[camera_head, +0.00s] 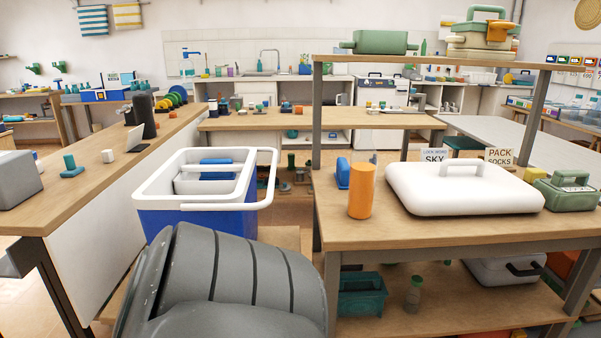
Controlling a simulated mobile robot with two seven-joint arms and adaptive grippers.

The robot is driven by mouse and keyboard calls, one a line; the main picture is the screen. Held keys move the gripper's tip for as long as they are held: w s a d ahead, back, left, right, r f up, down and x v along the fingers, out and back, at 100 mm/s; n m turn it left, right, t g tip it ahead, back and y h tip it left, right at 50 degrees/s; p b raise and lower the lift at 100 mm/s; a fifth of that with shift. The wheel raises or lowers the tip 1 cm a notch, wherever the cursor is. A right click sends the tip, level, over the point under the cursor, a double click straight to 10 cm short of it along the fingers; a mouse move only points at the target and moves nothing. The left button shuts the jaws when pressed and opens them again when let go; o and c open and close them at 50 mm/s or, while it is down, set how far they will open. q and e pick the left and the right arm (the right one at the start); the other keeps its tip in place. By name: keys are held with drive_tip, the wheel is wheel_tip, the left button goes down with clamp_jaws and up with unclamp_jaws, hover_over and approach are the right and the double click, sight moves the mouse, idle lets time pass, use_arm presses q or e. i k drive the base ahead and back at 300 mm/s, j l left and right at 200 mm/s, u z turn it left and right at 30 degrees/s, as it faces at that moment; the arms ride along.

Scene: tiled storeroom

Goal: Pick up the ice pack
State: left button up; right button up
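A blue cooler box (185,222) with a white rim and a white swing handle stands open left of centre, in the gap between the counters. Inside it are a flat blue piece (217,161) and a pale tray-like part (205,186); I cannot tell for sure whether the blue piece is the ice pack. The cooler's lower part is hidden behind a grey rounded part of my own body. A white lid (463,190) with a handle lies on the right table. Neither gripper shows in the view.
The right table (400,233) carries an orange cylinder (361,191), a small blue object (343,172), a green case (568,191) and two signs. A shelf (440,62) runs above it. The left counter (35,218) holds a grey box and small items.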

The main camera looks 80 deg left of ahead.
sight(342, 175)
drive_tip(key=u, duration=2.15)
drive_tip(key=i+l, duration=0.2)
drive_tip(key=i, duration=0.15)
drive_tip(key=i+l+z, duration=0.1)
drive_tip(key=i, duration=0.25)
drive_tip(key=l, duration=0.1)
